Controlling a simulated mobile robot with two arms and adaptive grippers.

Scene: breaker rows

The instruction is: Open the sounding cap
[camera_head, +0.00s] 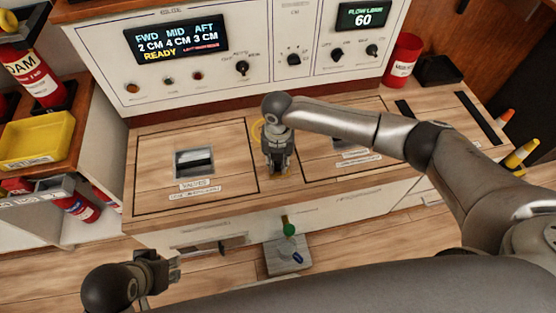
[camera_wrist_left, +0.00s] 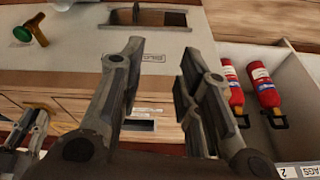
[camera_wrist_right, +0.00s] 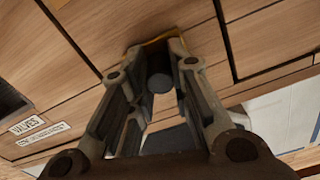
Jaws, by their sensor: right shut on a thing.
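My right gripper (camera_head: 277,170) points down at the wooden counter top between two hatch panels. In the right wrist view its fingers (camera_wrist_right: 157,70) are closed around a dark grey cylinder (camera_wrist_right: 160,84), which looks like the sounding cap. A yellow ring or edge (camera_wrist_right: 150,42) lies at the fingertips, and its curve also shows beside the gripper in the head view (camera_head: 257,130). The fingers hide most of the cap, so I cannot tell whether it is seated. My left gripper (camera_head: 176,268) is open and empty low in front of the cabinet; its fingers stand apart in the left wrist view (camera_wrist_left: 160,75).
A hatch panel labelled VALVES (camera_head: 194,162) is left of the right gripper. The display (camera_head: 176,38) reads READY. A green-knobbed brass fitting (camera_head: 288,228) is on the cabinet's lower front. A yellow bin (camera_head: 36,138) and fire extinguishers (camera_wrist_left: 262,88) stand at the left.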

